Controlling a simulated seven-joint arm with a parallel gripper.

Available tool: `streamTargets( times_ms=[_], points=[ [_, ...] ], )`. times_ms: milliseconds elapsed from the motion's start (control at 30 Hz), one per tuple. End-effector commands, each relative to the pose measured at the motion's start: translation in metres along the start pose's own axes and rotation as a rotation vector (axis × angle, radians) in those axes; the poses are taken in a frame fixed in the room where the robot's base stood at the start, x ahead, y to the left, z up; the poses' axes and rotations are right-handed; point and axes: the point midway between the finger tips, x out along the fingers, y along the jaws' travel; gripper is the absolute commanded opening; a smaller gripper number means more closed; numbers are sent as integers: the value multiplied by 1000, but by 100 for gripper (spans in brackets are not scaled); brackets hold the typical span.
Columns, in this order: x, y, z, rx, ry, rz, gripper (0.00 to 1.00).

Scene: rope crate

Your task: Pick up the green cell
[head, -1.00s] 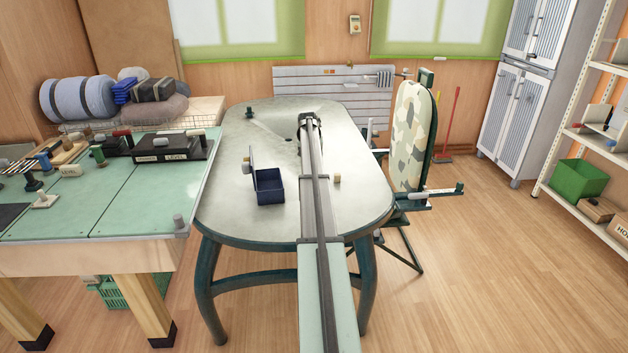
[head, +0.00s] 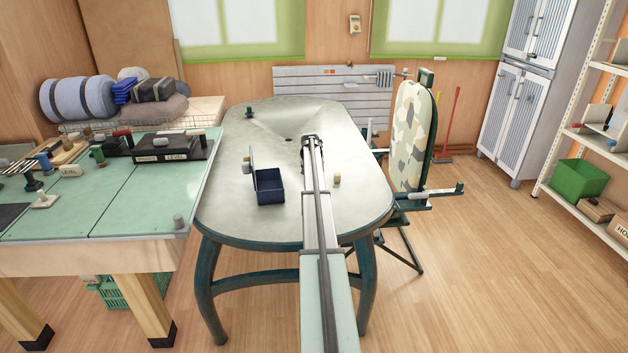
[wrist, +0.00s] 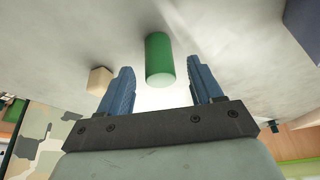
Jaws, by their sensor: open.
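The green cell (wrist: 160,58) is a plain green cylinder with a pale end. In the wrist view it shows between the two blue fingers of my gripper (wrist: 160,66), with a visible gap on each side. My gripper is open and holds nothing. I cannot tell how far the fingertips are from the cell in depth. In the head view my arm reaches over the grey oval table (head: 230,215), and my arm hides the cell and the fingers.
An open dark blue box (head: 270,188) stands left of my arm. A small tan block (head: 337,180) lies to its right and also shows in the wrist view (wrist: 99,80). A small dark green object (head: 249,112) stands at the table's back left. A camouflage-patterned board (head: 408,135) stands beyond the right edge.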

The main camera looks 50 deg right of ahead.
Motion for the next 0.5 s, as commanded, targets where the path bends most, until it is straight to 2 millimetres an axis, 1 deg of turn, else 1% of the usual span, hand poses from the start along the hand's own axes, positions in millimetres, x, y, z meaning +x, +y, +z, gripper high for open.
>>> streamTargets(
  times_ms=[33,133,367,400,500],
  points=[
    [8,0,-2,0,0,0,65],
    [18,0,-1,0,0,0,65],
    [21,0,0,0,1,0,65],
    [21,0,0,0,1,0,64],
    [20,0,0,0,1,0,55]
  ],
)
